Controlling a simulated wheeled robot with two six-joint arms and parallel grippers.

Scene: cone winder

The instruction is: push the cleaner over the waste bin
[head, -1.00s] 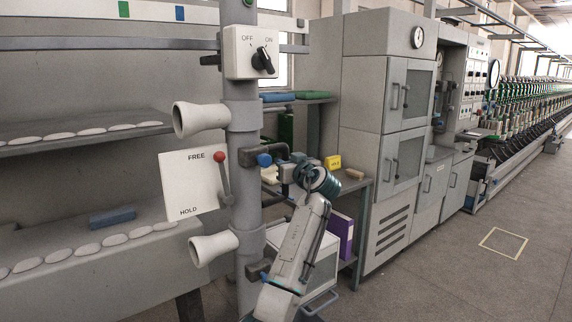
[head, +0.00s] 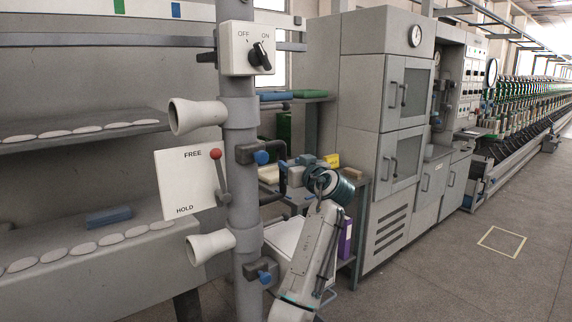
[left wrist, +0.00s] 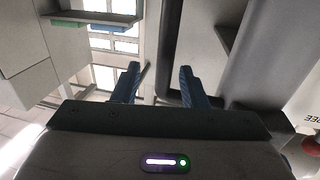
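My left gripper (head: 302,163) is beyond the grey post (head: 243,190), in front of the low side table. In the left wrist view its two blue fingers (left wrist: 157,85) are apart with nothing between them. No part is clearly recognisable as the cleaner. A blue block (head: 109,217) lies on the machine's ledge at the left. My right gripper is in neither view.
The post carries an OFF/ON switch (head: 247,52), a FREE/HOLD plate (head: 187,184) with a red-knobbed lever (head: 217,170), and pale horns. Side table (head: 350,180) and grey cabinet (head: 385,130) stand behind. The floor at right is open, with a yellow outlined square (head: 502,241).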

